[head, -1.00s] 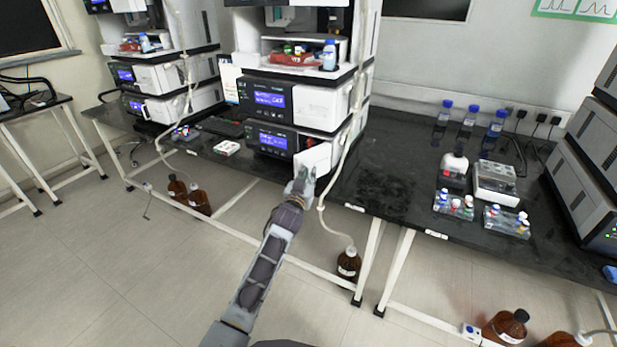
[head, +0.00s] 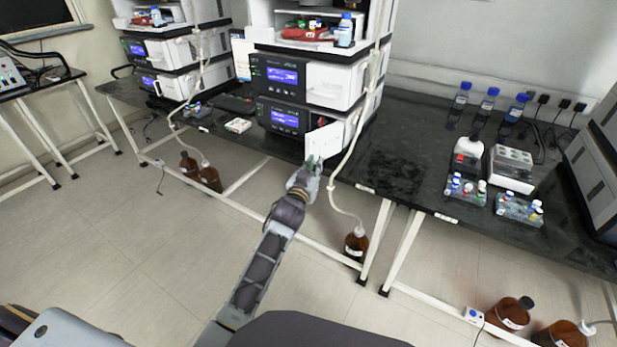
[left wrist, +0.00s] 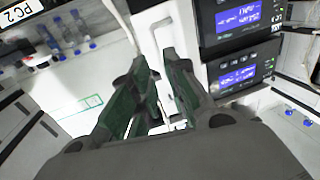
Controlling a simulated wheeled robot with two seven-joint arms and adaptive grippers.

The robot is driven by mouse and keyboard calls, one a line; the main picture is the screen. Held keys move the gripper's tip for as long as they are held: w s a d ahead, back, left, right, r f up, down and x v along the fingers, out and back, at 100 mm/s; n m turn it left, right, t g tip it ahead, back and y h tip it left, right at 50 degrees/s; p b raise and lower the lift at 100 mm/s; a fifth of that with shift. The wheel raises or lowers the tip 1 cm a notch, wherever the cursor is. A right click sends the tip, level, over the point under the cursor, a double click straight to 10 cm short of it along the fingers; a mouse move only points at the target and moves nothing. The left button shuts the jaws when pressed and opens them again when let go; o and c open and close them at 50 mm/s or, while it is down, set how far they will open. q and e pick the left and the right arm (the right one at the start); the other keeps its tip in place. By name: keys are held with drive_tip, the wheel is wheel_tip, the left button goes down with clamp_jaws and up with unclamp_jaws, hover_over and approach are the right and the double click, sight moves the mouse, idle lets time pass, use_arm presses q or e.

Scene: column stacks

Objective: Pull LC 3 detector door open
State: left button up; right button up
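A white detector door (head: 324,142) on the lowest unit of the middle column stack stands swung outward, with a dark and red interior showing beside it. My left gripper (head: 313,164) is at the door's lower part in the head view. In the left wrist view, the two fingers of the left gripper (left wrist: 154,72) are apart, with a pale handle (left wrist: 152,38) on a white surface just beyond the tips. I cannot tell whether the fingers touch it. Blue-lit displays (left wrist: 238,75) are to the right. My right gripper is not in view.
A tube hangs just right of the door down to a brown bottle (head: 356,246) on the floor. Vial racks (head: 465,187) and blue-capped bottles (head: 487,103) stand on the black bench (head: 395,165) to the right. The floor in front of the bench is mostly open.

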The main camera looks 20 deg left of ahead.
use_arm(q)
drive_tip(key=shift+s+a, duration=0.1)
drive_tip(key=shift+s, duration=2.7)
